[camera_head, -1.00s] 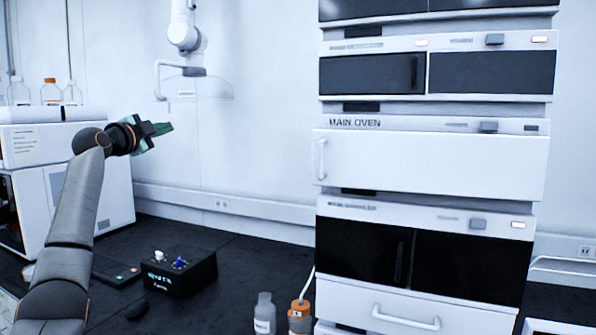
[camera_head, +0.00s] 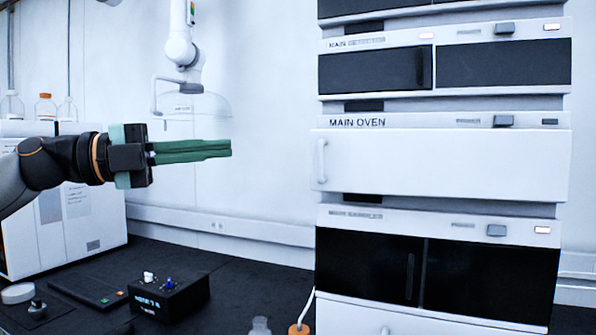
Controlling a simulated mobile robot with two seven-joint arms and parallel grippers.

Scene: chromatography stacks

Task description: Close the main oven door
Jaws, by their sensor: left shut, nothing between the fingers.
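The main oven (camera_head: 400,121) is a white unit in the middle of the stack at the right, with its name on a label strip. Its white door (camera_head: 450,162) covers the front, with a vertical handle (camera_head: 321,160) at its left edge. The door stands slightly proud of the units above and below; I cannot tell whether it is fully shut. My left gripper (camera_head: 230,148) has green fingers, shut and empty, pointing right. It is to the left of the handle, with a clear gap between them. My right gripper is not in view.
A detector unit (camera_head: 375,70) sits above the oven and a sampler unit (camera_head: 370,262) below it. A small black box with knobs (camera_head: 168,297) stands on the dark bench. A white arm with a clear hood (camera_head: 195,105) hangs behind my gripper.

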